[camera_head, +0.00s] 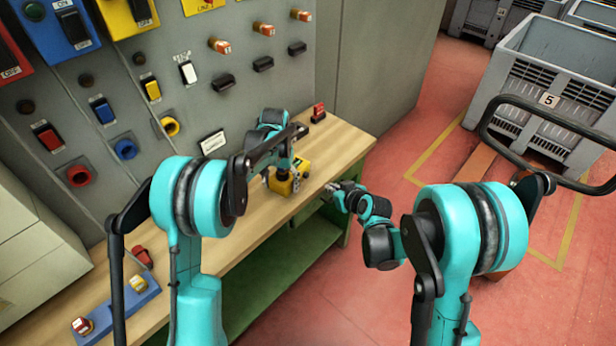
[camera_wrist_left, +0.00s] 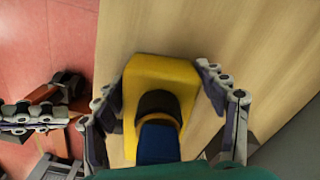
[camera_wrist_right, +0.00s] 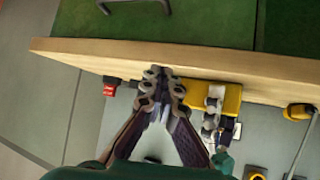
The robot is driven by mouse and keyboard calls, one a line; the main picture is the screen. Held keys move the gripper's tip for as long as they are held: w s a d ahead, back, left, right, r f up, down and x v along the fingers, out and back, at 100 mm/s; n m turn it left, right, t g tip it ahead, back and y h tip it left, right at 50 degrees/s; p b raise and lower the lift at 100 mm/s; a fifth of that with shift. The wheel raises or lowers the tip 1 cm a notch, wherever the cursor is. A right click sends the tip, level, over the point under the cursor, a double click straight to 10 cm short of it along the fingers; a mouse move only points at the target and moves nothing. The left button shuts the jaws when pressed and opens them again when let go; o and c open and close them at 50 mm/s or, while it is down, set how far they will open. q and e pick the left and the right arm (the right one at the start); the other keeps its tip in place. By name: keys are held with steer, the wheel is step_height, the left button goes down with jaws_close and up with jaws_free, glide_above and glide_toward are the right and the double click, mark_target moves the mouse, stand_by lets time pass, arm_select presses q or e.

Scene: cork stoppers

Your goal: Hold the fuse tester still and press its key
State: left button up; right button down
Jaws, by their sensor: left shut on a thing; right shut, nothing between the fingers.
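The fuse tester is a yellow block (camera_head: 283,186) on the wooden bench near its front edge. In the left wrist view its yellow body (camera_wrist_left: 150,72) carries a black round part (camera_wrist_left: 158,103) and a blue part (camera_wrist_left: 158,145); I cannot tell which is the key. My left gripper (camera_wrist_left: 165,95) is shut on the tester, one finger along each side. In the right wrist view the tester (camera_wrist_right: 228,98) is beside my right gripper (camera_wrist_right: 162,75), partly behind a left finger. My right gripper (camera_head: 330,188) is shut and empty, off the bench's front edge, apart from the tester.
The wooden bench (camera_head: 245,225) stands against a grey panel (camera_head: 270,90) with switches and sockets. A red item (camera_head: 318,112) sits at the bench's far end. A blue block (camera_head: 118,312) lies at the near end. A grey crate (camera_head: 560,70) and a dark handle stand right.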

mark_target(312, 186)
steer(key=shift+w+a, duration=0.4)
steer(key=shift+a, duration=0.35)
steer(key=shift+w+a, duration=0.45)
steer(key=shift+a, duration=0.3)
steer(key=shift+w+a, duration=0.4)
steer(key=shift+a, duration=0.35)
arm_select(q)
steer(key=shift+c, duration=0.2)
arm_select(e)
steer(key=shift+a, duration=0.1)
steer(key=shift+w+a, duration=0.25)
steer(key=shift+a, duration=0.05)
arm_select(q)
steer(key=shift+c, duration=0.2)
arm_select(e)
steer(key=shift+w+a, duration=0.35)
steer(key=shift+a, duration=0.25)
stand_by(0.5)
steer(key=shift+s+d, duration=0.3)
steer(key=shift+d, duration=0.2)
steer(key=shift+s+d, duration=0.25)
steer(key=shift+d, duration=0.25)
arm_select(q)
steer(key=shift+f, duration=0.1)
